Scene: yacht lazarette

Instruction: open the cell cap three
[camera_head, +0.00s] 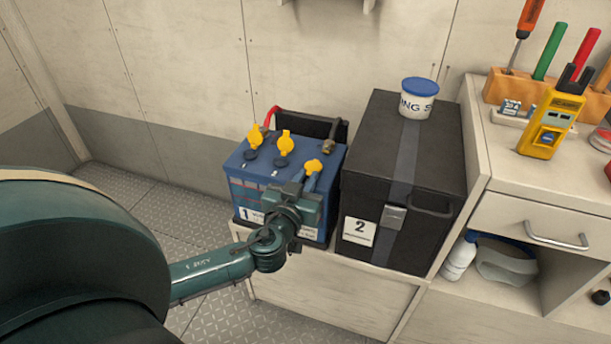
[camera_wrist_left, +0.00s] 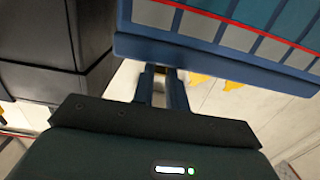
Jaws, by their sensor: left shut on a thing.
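The blue battery (camera_head: 260,188), labelled 1, stands on a low bench and has three yellow cell caps on top. The left cap (camera_head: 255,136) and the middle cap (camera_head: 285,143) stand up beside dark round spots on the battery top. The third cap (camera_head: 313,166), at the front right, is at the fingertips of my left gripper (camera_head: 305,179), which is shut on it. In the left wrist view the fingers (camera_wrist_left: 160,80) reach the battery edge (camera_wrist_left: 200,56), and the held part is mostly hidden. Two yellow caps (camera_wrist_left: 200,78) show beside them. My right gripper is out of view.
A black box (camera_head: 385,185) labelled 2 stands close to the right of the battery, with a white tub (camera_head: 418,98) on top. A red cable (camera_head: 270,117) and a brass-coloured terminal (camera_head: 329,146) are at the battery's back. A cabinet (camera_head: 540,185) holding tools is further right.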

